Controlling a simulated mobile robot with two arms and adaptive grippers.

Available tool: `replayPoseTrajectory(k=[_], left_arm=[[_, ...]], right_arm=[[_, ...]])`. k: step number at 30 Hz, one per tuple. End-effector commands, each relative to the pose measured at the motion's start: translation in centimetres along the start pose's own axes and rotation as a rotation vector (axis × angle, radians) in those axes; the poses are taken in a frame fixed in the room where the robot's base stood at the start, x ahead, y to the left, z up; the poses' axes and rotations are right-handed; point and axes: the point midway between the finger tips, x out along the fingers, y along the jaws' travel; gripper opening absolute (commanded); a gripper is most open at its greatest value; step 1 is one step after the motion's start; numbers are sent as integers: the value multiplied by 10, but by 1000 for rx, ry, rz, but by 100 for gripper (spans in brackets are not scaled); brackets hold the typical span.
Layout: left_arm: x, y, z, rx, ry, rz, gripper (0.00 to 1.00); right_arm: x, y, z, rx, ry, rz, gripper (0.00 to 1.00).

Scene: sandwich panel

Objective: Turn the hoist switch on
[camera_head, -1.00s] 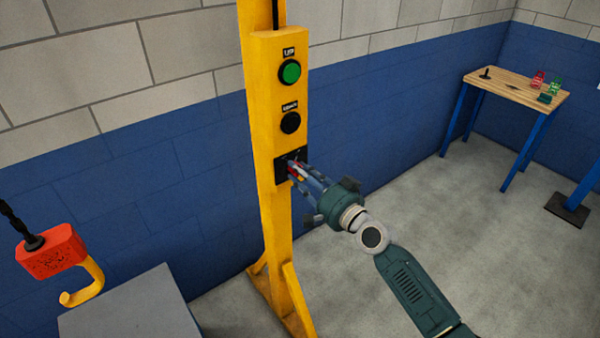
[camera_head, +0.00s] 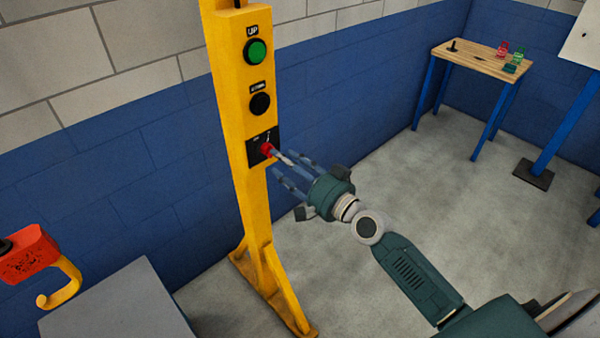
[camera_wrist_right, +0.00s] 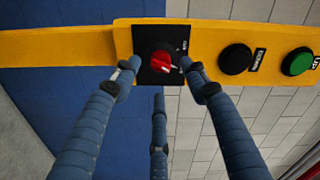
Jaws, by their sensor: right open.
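The hoist switch is a red rotary knob (camera_head: 267,149) on a black plate (camera_head: 254,149), low on the yellow control box. In the right wrist view the knob (camera_wrist_right: 147,62) shows with its pale mark toward the right side of that picture. The plate lettering is too small to read. My right gripper (camera_head: 277,164) is open and empty, just in front of and below the knob. In the right wrist view its fingers (camera_wrist_right: 160,75) are spread, and the knob shows between the upper two. One finger partly overlaps the plate in the head view. My left gripper is not in view.
Above the switch are a black button (camera_head: 260,104) and a green UP button (camera_head: 255,51). The yellow post (camera_head: 255,205) has braced feet. A red hoist block with a yellow hook (camera_head: 62,285) hangs over a grey block (camera_head: 115,310). A wooden table (camera_head: 470,62) stands far right.

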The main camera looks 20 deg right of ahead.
Motion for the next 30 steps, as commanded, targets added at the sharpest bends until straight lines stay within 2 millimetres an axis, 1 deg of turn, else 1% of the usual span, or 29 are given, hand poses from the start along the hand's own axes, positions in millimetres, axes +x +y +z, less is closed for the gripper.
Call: replayPoseTrajectory(k=[1, 6, 9, 12, 16, 28, 30], left_arm=[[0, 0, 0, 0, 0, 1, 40], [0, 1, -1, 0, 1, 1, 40], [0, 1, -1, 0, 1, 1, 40], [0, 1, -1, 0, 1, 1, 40], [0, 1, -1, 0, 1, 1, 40], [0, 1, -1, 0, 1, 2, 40], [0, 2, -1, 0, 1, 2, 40]], right_arm=[[-13, 1, 2, -2, -5, 2, 44], [-45, 0, 1, -2, -5, 2, 44], [-59, 1, 1, -2, -3, 2, 44], [-66, 0, 1, -1, -3, 1, 44], [-69, -1, 0, 1, -2, -1, 44], [-69, 0, 0, 1, -1, -1, 44], [-69, 5, 2, -3, -1, 8, 44]])
